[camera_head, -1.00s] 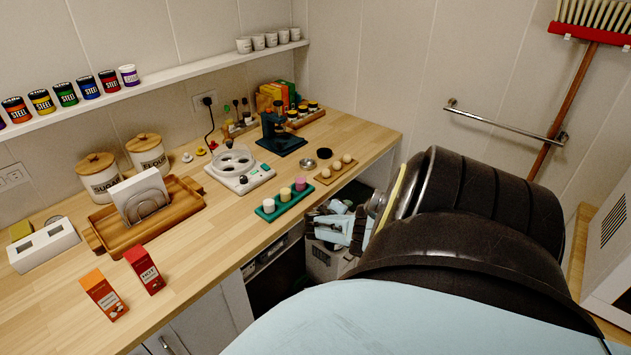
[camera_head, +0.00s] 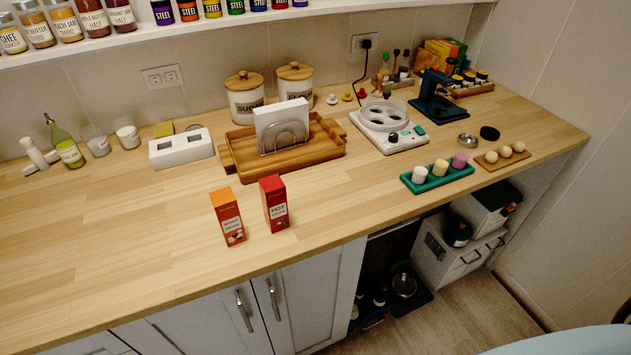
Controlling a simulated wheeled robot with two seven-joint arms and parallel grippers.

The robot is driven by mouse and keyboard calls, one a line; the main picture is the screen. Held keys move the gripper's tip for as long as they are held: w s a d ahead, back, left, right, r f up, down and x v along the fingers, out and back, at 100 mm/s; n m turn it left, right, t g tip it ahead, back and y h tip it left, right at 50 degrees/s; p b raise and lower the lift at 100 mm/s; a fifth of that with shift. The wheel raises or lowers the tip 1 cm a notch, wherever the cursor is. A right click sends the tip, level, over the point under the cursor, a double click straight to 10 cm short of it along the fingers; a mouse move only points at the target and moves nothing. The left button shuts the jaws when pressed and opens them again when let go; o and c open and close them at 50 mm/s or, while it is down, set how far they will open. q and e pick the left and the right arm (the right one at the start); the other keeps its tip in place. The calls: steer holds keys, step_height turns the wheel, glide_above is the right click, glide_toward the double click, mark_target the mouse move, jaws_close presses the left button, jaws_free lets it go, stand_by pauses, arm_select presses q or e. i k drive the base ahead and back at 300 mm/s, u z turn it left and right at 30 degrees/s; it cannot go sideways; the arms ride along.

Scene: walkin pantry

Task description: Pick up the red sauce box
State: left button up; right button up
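The red sauce box (camera_head: 274,204), with a white label reading HOT, stands upright on the wooden counter near its front edge. A similar box with an orange top and a red-orange body (camera_head: 228,217) stands just to its left, with a small gap between them. Both boxes are unobstructed. Neither of my grippers shows in the head view; only parts of my own body show at the lower right corner.
A wooden tray (camera_head: 335,148) with a napkin holder (camera_head: 284,135) stands behind the boxes. A white block with square openings (camera_head: 182,149) is behind left. A green tray with cups (camera_head: 437,180) is at right. The counter (camera_head: 110,235) left of the boxes is clear.

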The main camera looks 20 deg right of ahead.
mark_target(273, 191)
steer(key=z, duration=0.35)
steer(key=i, duration=0.45)
steer(key=z, duration=0.8)
steer(key=k, duration=1.45)
steer(key=u, duration=1)
steer(key=i, duration=1)
